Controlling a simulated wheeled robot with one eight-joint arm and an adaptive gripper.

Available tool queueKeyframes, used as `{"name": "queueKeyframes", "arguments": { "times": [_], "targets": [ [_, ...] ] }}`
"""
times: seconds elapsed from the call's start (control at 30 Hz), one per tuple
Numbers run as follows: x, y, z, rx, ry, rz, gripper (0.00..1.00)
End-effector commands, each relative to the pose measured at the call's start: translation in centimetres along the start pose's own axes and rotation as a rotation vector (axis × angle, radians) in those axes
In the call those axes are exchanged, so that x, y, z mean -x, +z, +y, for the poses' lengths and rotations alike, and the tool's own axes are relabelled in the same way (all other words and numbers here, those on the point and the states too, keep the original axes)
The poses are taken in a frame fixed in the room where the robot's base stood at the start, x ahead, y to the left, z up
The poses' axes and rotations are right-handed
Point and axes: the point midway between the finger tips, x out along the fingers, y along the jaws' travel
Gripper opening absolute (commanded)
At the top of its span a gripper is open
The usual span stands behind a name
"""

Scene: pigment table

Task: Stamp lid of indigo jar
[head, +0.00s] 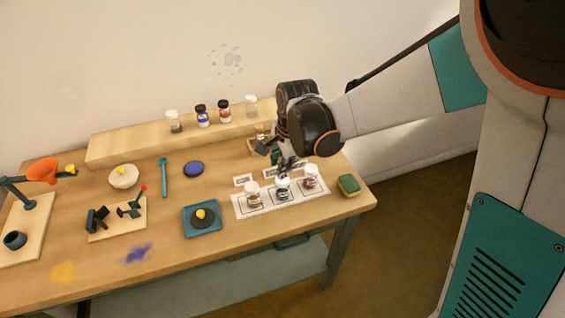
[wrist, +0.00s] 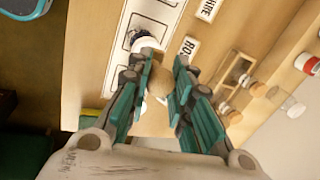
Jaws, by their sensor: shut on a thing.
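My gripper (head: 284,164) is above the back of the white card with squares (head: 267,207). In the wrist view its fingers (wrist: 158,85) are shut on a round tan wooden knob, which looks like the stamp's handle (wrist: 157,78). The stamp's lower end is hidden. The jar with a blue label, likely the indigo jar (head: 282,189), stands upright in the card's middle square, just below and in front of the fingers. A white-topped jar (wrist: 148,43) shows beside the fingertips in the wrist view. I cannot tell whether the stamp touches a lid.
An ochre jar (head: 252,195) and a red-labelled jar (head: 310,178) stand left and right of the middle jar. A green-yellow sponge (head: 348,185) lies to the right. A small wooden rack (head: 256,147) stands behind. Several jars line the raised shelf (head: 130,147). A blue tray (head: 190,231) sits to the left.

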Motion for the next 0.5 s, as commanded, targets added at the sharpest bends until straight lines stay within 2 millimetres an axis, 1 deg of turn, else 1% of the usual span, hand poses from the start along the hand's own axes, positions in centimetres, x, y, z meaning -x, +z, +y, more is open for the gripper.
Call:
{"name": "queueKeyframes", "arguments": {
  "times": [0.03, 0.5],
  "targets": [
    [0.6, 0.0, -0.2, 0.0, 0.0, 0.0, 0.05],
    [3.9, 0.0, -1.0, 0.0, -0.001, 0.0, 0.05]
  ]
}}
